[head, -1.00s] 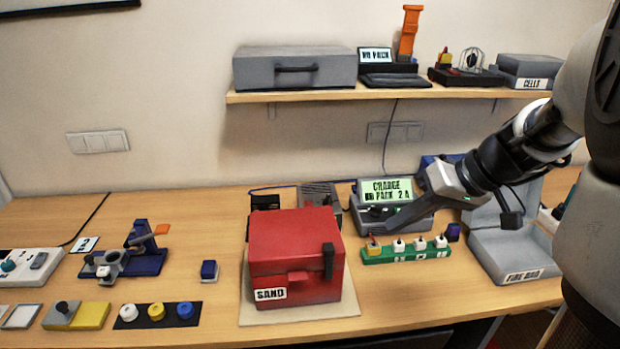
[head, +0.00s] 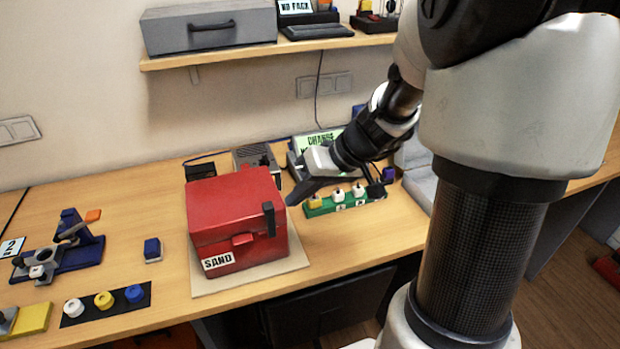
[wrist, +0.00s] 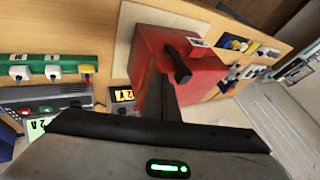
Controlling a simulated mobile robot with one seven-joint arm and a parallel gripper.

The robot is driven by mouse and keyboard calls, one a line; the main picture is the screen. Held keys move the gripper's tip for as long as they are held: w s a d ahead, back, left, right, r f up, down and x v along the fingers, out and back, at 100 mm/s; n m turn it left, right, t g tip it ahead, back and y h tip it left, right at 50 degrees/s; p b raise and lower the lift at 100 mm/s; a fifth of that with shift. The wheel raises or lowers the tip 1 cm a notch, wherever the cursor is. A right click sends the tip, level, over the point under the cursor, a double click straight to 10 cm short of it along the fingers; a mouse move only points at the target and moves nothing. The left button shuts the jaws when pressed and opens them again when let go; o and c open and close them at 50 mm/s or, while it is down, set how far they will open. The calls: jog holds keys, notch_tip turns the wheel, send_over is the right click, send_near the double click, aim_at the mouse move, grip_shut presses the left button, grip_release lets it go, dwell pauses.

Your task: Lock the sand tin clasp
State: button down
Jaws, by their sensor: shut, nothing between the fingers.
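The red sand tin (head: 235,215) stands closed on a pale mat on the bench, with a white SAND label on its front. It also shows in the wrist view (wrist: 205,85). A black clasp (head: 268,219) sits upright at the front right of the tin; in the wrist view the dark clasp (wrist: 177,66) sticks out from the red face. Whether it is latched I cannot tell. My gripper (head: 291,203) is shut and empty, just right of the tin. In the wrist view its fingers (wrist: 161,82) point at the tin near the clasp; contact is unclear.
A green strip (head: 345,203) with several plugs lies right of the tin, beside a charger (head: 318,142). A small blue block (head: 152,248) and a blue fixture (head: 75,245) stand to the left. A shelf (head: 240,56) runs above.

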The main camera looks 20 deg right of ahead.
aim_at(269, 206)
jog(key=shift+s+a+r, duration=0.1)
jog(key=shift+a+r, duration=0.05)
jog(key=shift+a, duration=1.1)
jog(key=a+b, duration=0.2)
jog(key=shift+a+f, duration=0.2)
jog(key=shift+a, duration=0.1)
jog(key=shift+r, duration=0.15)
jog(key=shift+a, duration=0.1)
